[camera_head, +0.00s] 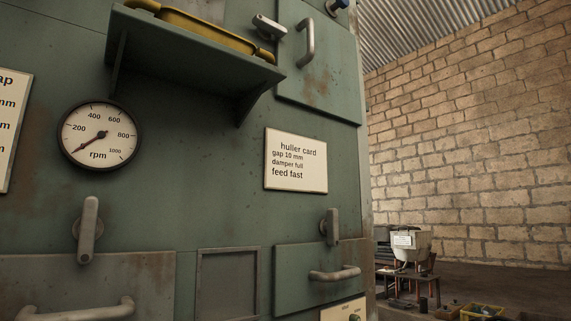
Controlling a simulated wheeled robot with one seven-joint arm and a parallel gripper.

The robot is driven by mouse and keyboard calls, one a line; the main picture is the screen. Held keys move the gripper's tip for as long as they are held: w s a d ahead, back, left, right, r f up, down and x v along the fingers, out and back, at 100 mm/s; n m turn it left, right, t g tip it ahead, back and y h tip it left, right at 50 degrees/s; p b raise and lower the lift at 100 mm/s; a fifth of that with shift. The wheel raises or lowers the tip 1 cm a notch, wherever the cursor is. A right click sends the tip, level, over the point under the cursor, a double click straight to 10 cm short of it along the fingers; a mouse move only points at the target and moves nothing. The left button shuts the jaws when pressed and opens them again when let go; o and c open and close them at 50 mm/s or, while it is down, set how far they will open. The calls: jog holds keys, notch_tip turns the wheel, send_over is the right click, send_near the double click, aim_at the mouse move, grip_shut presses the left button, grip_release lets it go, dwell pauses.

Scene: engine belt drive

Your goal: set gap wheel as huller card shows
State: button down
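The huller card (296,161) is a white plate on the green machine's front, right of centre. It reads "gap 10 mm", "damper full", "feed fast". At the left edge a second white plate (10,125) is cut off by the frame; "ap" and several "mm" line ends show on it. No gap wheel can be made out in this view. My gripper is not in view.
A round rpm gauge (98,134) reads near the low end. A green shelf (195,50) juts out above it, holding a yellow part (205,30). Lever latches (88,230) and handled doors (320,290) sit lower down.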

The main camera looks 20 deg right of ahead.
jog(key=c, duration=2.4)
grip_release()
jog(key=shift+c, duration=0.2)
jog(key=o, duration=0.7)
